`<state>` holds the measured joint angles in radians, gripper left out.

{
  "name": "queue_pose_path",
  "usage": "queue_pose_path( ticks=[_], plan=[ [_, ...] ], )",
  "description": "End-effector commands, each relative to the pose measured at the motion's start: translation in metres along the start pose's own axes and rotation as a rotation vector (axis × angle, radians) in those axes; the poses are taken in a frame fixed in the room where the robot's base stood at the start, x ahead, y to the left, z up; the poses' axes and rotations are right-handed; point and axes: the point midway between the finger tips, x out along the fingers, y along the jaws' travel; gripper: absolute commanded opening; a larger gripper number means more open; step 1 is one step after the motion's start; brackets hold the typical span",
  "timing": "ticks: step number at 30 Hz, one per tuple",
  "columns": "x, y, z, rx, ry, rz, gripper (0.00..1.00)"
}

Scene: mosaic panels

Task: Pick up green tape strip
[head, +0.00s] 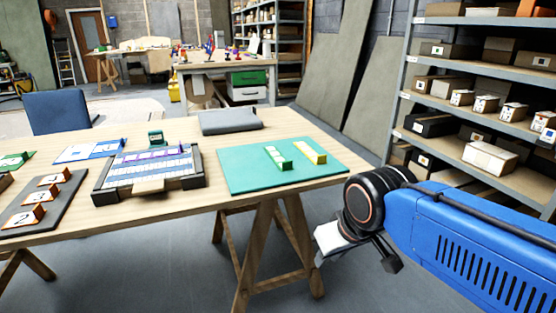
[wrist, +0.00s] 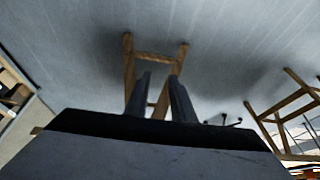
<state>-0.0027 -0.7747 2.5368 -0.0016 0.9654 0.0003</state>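A green tape strip (head: 277,158), with pale patches and a raised green end piece, lies on a green mat (head: 245,179) on the wooden table. It is left of a yellow strip (head: 310,152), with a gap between them. My gripper (wrist: 160,78) is beyond the table's front right edge, below the tabletop, away from the strip. In the wrist view its two dark fingers stand apart with nothing between them. The wrist view shows floor and trestle legs, and the strip is not in it.
A dark-framed tray (head: 150,186) of blue and purple pieces stands left of the mat. A grey folded item (head: 230,121) lies behind. Shelves (head: 480,100) with boxes stand on the right. Trestle legs (head: 262,250) are under the table.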

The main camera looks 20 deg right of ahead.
Motion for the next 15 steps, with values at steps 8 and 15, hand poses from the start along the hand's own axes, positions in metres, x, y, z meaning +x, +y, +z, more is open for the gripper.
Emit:
queue_pose_path(
  ticks=[8,15],
  plan=[
    [0.0,0.0,-0.0001,0.0,0.0,0.0,0.22],
    [-0.0049,0.0002,-0.0082,0.026,-0.007,0.0,0.27]
  ],
)
